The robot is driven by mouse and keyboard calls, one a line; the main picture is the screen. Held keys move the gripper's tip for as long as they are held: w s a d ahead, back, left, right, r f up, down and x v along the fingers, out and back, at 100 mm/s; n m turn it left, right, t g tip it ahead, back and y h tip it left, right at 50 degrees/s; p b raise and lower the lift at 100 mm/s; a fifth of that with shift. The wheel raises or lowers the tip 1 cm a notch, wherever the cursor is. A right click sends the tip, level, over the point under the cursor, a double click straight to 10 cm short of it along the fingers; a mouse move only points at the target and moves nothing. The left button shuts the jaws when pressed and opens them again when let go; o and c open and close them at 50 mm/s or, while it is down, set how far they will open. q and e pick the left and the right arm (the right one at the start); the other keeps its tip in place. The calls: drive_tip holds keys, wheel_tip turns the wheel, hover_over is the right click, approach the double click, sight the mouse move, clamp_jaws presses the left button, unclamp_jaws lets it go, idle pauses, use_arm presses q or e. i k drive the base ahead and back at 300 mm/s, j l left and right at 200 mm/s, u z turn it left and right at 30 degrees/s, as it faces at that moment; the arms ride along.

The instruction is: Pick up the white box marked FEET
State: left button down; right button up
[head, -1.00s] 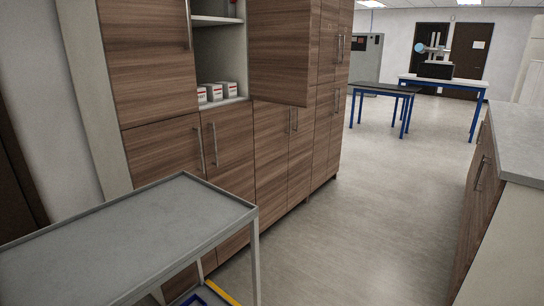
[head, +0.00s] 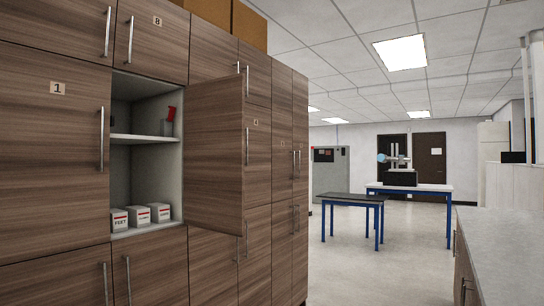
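A white box marked FEET (head: 119,221) stands upright on the lower shelf of an open cabinet compartment in the head view. It is the leftmost and nearest of three similar white boxes with red bands. The middle box (head: 140,216) and the right box (head: 160,212) stand beside it, and their lettering is too small to read surely. Neither of my grippers shows in the head view.
The open cabinet door (head: 215,150) sticks out to the right of the compartment. A red item (head: 171,114) is on the upper shelf (head: 143,138). A grey counter (head: 500,245) stands at right. Open floor (head: 400,275) leads to a dark-topped table (head: 352,198).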

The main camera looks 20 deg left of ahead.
sight(118, 218)
drive_tip(key=i+l, duration=0.1)
drive_tip(key=i, duration=0.35)
drive_tip(key=i+l, duration=0.15)
drive_tip(key=i, duration=0.3)
drive_tip(key=i+l, duration=0.1)
drive_tip(key=i, duration=0.35)
drive_tip(key=i+u, duration=0.75)
drive_tip(key=i+l+u, duration=0.15)
drive_tip(key=i+u, duration=0.45)
drive_tip(key=u, duration=0.15)
drive_tip(key=i+l+u, duration=0.2)
drive_tip(key=u, duration=0.15)
drive_tip(key=i+l+u, duration=0.25)
drive_tip(key=u, duration=0.15)
drive_tip(key=i+l+u, duration=0.5)
drive_tip(key=l+u, duration=0.15)
drive_tip(key=l, duration=0.15)
drive_tip(key=k+l, duration=0.1)
drive_tip(key=k, duration=0.15)
drive_tip(key=u, duration=0.05)
